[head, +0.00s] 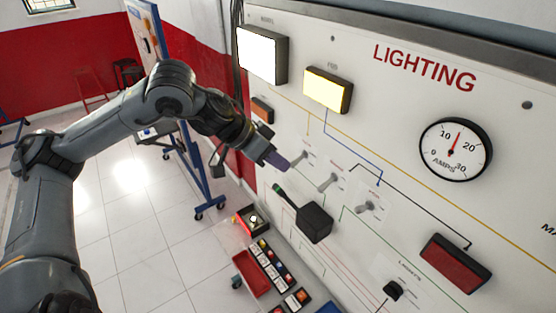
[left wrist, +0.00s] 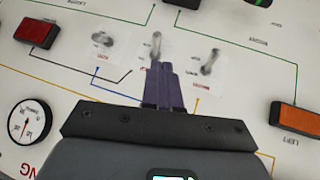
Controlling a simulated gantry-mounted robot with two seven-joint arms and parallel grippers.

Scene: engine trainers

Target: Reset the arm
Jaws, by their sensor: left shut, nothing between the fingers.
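My left gripper (head: 277,161) has its purple fingers shut with nothing between them. It points at the white lighting panel (head: 400,75), close to a row of toggle switches. In the head view the fingertips are just left of the nearest switch (head: 302,161). A middle switch (head: 328,183) and a third switch (head: 368,207) are further right. In the left wrist view the fingers (left wrist: 165,85) end just below the middle switch (left wrist: 156,46), with one switch (left wrist: 210,62) to its right and another (left wrist: 102,39) to its left. I cannot tell whether the fingers touch the panel. My right gripper is out of view.
The panel carries a lit white lamp (head: 263,54), a lit yellow lamp (head: 328,90), an ammeter (head: 455,149), a red lamp (head: 456,262) and an orange lamp (left wrist: 296,118). A black box with a green-tipped lever (head: 312,221) protrudes below the switches. Tiled floor lies open at left.

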